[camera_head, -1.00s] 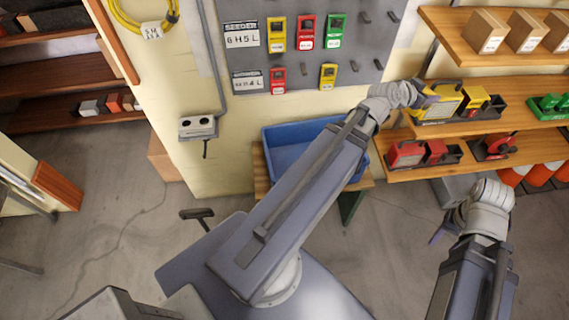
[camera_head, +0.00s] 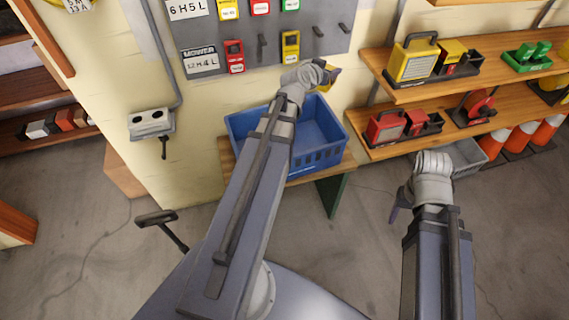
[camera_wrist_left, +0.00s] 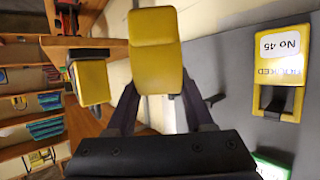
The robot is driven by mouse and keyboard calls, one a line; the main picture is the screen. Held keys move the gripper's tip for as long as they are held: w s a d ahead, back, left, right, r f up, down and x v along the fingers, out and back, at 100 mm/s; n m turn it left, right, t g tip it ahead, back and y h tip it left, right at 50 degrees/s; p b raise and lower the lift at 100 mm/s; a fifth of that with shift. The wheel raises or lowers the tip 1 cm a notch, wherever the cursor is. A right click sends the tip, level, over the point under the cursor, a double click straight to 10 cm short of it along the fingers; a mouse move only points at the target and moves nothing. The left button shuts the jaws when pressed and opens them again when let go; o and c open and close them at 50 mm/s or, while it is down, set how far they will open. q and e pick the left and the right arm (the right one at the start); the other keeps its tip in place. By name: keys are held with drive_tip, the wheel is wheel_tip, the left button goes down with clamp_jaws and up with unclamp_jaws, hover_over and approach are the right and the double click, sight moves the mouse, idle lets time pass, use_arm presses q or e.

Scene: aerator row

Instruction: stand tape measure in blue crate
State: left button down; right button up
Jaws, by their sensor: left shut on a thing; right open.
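The blue crate (camera_head: 318,158) stands on a small wooden bench against the wall, and my left arm covers part of it. My left gripper (camera_head: 322,76) is above the crate's back right side. It is shut on the yellow tape measure (camera_wrist_left: 155,50), which fills the space between the fingers in the left wrist view. In the head view only a small yellow part of the tape measure (camera_head: 327,84) shows past the gripper. My right gripper (camera_head: 398,203) is open, low over the floor to the right of the bench.
A wooden shelf (camera_head: 520,73) at the right holds yellow, green and red tools. A pegboard (camera_head: 265,55) with hanging tags is behind the crate. A grey socket box (camera_head: 151,122) is on the wall at the left.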

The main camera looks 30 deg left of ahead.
use_arm(q)
drive_tip(key=a+f+n+y+b, duration=0.1)
drive_tip(key=a+f+b, duration=0.4)
drive_tip(key=f+b, duration=0.2)
drive_tip(key=a+f+n+y+b, duration=0.1)
drive_tip(key=a+f+b, duration=0.4)
drive_tip(key=f+b, duration=0.3)
wheel_tip(320, 180, down, 2)
drive_tip(key=shift+w+a+f, duration=0.1)
drive_tip(key=shift+w+a, duration=0.15)
drive_tip(key=shift+w, duration=0.05)
wheel_tip(320, 180, down, 6)
drive_tip(key=b, duration=0.6)
drive_tip(key=shift+f, duration=0.2)
wheel_tip(320, 180, down, 4)
drive_tip(key=b, duration=0.3)
drive_tip(key=shift+r+b, duration=0.25)
drive_tip(key=shift+b, duration=0.15)
